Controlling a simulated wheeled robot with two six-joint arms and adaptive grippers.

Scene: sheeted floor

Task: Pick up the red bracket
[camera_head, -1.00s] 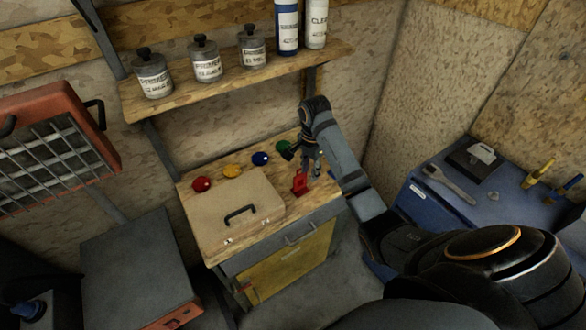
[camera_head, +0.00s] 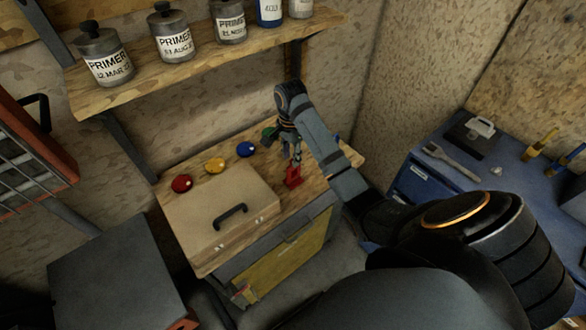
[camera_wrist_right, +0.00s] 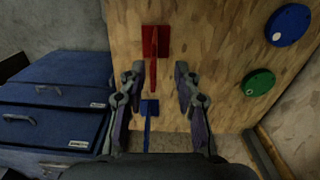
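The red bracket (camera_head: 293,177) stands on the wooden worktop (camera_head: 327,172), right of a tan case. In the right wrist view the red bracket (camera_wrist_right: 155,45) has a flat base and an upright plate. My right gripper (camera_head: 293,157) is just above it, pointing down. In the wrist view its two fingers (camera_wrist_right: 160,74) are apart, with the lower end of the red plate showing in the gap between the tips; I see no contact. My left gripper is not in view.
A tan case (camera_head: 222,205) with a black handle fills the worktop's front left. Red (camera_head: 181,184), yellow (camera_head: 214,166), blue (camera_head: 246,149) and green (camera_head: 270,133) discs line the back. A blue bracket (camera_wrist_right: 149,108) is near the red one. A shelf (camera_head: 200,65) with tins hangs above.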

